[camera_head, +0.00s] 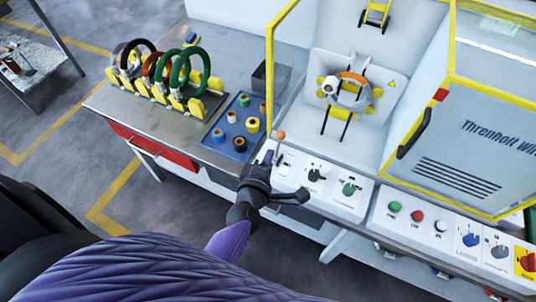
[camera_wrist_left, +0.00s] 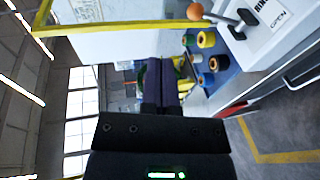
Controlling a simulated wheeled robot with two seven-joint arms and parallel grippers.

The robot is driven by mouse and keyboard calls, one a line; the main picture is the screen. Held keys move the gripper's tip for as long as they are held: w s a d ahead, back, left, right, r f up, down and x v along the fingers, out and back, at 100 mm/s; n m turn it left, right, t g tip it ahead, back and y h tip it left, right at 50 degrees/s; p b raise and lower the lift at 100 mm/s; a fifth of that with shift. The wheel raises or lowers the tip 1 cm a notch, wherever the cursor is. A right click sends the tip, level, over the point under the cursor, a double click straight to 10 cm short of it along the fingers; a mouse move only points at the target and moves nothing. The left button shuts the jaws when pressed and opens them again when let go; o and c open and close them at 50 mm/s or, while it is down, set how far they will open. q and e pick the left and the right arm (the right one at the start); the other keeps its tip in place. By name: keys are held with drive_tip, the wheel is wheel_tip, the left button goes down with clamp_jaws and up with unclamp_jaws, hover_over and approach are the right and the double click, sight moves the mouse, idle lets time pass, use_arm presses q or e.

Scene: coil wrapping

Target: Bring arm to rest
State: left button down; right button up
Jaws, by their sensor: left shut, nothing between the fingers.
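My left gripper (camera_head: 268,157) is in front of the machine bench, by the left end of the control panel and close to the blue spool tray. In the left wrist view its purple fingers (camera_wrist_left: 166,75) are together, with nothing between them. My left arm comes in from the bottom left of the head view. My right gripper is not in view.
An orange-ball lever (camera_head: 281,135) stands just beyond the gripper. The blue tray (camera_head: 218,140) holds several spools. A rack with several coloured rings (camera_head: 187,72) is at the back left. The machine's holder carries an orange and white ring (camera_head: 352,78). Its yellow-framed door (camera_head: 470,110) stands right.

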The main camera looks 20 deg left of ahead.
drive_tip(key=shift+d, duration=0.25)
use_arm(q)
drive_tip(key=s+d+r+m+g+h, duration=0.2)
drive_tip(key=s+d+m+g+h, duration=0.35)
drive_tip(key=m, duration=0.85)
drive_tip(key=s+a+m+g+y, duration=0.2)
drive_tip(key=s+a+m+g, duration=0.15)
drive_tip(key=s, duration=0.25)
drive_tip(key=s+a+m+g+y, duration=0.1)
drive_tip(key=s+a+m+g, duration=0.2)
drive_tip(key=s, duration=0.4)
wheel_tip(320, 180, down, 23)
drive_tip(key=s+d+b, duration=0.1)
drive_tip(key=s+b, duration=0.1)
drive_tip(key=b, duration=0.6)
drive_tip(key=s+a+f+m+g+b, duration=0.1)
drive_tip(key=s+f+b, duration=0.6)
drive_tip(key=s+f, duration=0.7)
wheel_tip(320, 180, down, 5)
drive_tip(key=shift+a+f+g, duration=0.1)
drive_tip(key=shift+a+g, duration=0.6)
drive_tip(key=shift+a, duration=0.15)
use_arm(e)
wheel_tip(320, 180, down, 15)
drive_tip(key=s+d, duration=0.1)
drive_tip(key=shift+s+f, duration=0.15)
